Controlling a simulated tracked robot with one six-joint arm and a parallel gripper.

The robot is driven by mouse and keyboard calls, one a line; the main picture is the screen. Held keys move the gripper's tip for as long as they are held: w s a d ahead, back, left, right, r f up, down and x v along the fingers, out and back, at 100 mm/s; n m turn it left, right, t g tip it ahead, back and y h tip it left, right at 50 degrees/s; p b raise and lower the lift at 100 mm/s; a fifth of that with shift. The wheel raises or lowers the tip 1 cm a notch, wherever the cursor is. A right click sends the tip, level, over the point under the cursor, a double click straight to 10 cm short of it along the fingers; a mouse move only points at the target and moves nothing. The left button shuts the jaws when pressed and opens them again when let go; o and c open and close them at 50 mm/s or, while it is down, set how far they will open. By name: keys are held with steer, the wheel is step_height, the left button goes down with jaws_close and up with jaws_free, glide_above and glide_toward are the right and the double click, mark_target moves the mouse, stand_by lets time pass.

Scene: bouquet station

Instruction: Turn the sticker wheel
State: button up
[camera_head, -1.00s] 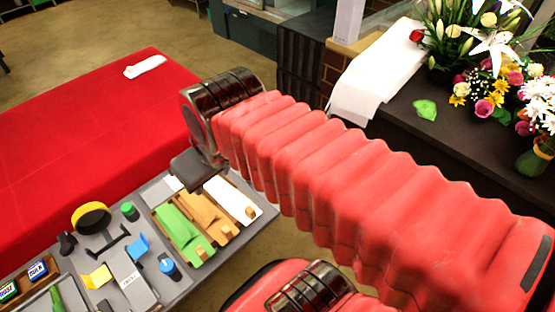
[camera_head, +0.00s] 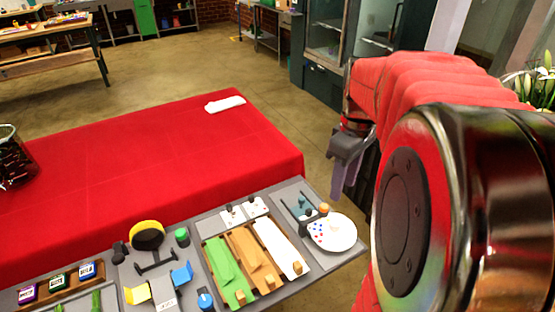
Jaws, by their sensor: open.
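A white round disc with red and blue dots, which looks like the sticker wheel (camera_head: 336,235), lies flat at the right end of the grey work board. An orange knob (camera_head: 324,209) shows at its back left edge. My gripper (camera_head: 347,180) is open and points down, above and beyond the wheel in the picture, apart from it. Its jaws look empty, and its fingers are partly in shadow. My red-sleeved arm fills the right side of the view.

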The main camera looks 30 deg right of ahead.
mark_target(335, 223)
steer(key=shift+d+f, duration=0.1)
stand_by(0.3)
step_height(335, 223, down, 14)
steer(key=shift+r, duration=0.15)
stand_by(0.5)
steer(key=shift+c, duration=0.7)
steer(key=shift+a, duration=0.2)
steer(key=c, duration=0.9)
